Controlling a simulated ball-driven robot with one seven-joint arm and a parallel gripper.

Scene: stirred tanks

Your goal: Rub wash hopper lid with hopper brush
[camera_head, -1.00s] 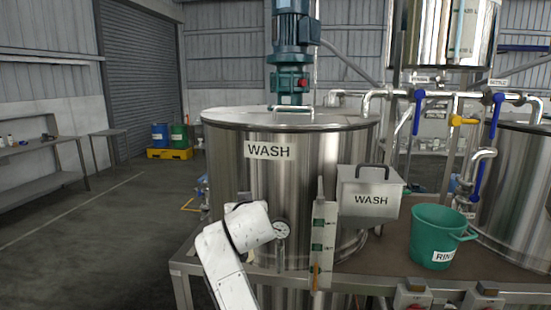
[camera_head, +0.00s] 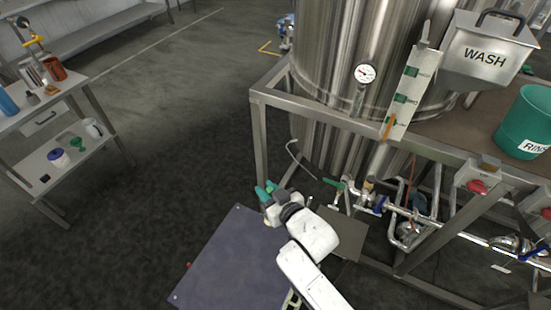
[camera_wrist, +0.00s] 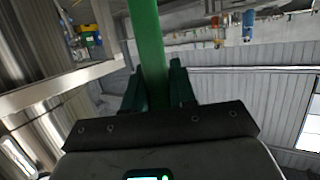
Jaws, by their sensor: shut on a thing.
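The wash hopper (camera_head: 480,60) is a steel box labelled WASH at the upper right of the head view. Its lid (camera_head: 520,28) is on top, with a dark handle, and looks closed. My gripper (camera_head: 267,191) is low in front of the frame, well below and left of the hopper. In the wrist view my gripper (camera_wrist: 157,88) is shut on a green handle (camera_wrist: 148,40), which looks like the hopper brush. The brush's head is out of the wrist picture, and I cannot make the brush out clearly in the head view.
A steel frame (camera_head: 262,93) with pipes and valves stands right of my gripper, under the wash tank (camera_head: 340,50). A shelf table (camera_head: 60,95) with several items is at left. Open floor lies between.

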